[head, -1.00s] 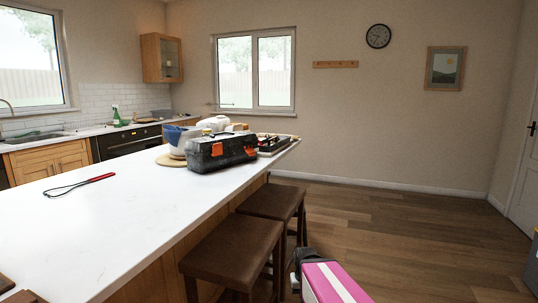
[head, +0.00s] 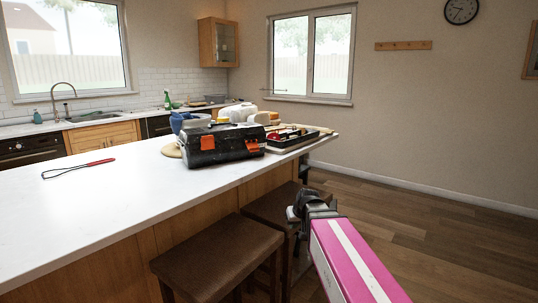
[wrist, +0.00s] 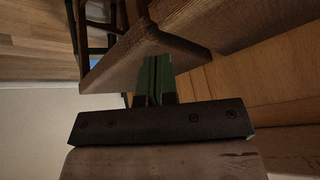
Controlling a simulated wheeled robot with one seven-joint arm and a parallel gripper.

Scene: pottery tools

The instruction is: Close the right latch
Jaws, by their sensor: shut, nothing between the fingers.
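A black toolbox (head: 228,155) sits on the white counter, with two orange latches on its front. The right latch (head: 253,146) looks tilted; I cannot tell whether it is open or closed. The left latch (head: 208,143) is nearer the box's left end. My gripper (head: 300,208) is low, beyond the counter's right edge by the stools, below and right of the toolbox and well apart from it. In the wrist view its green fingers (wrist: 153,80) are shut together and empty, close to a brown stool seat (wrist: 150,45). The toolbox is not in the wrist view.
Two brown stools stand along the counter's side, the nearer seat (head: 208,258) at the bottom. A tray of tools (head: 295,138) is right of the toolbox, and a blue pot (head: 188,122) is behind it. A red-handled whisk (head: 78,168) lies left. The counter's front (head: 110,210) is clear.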

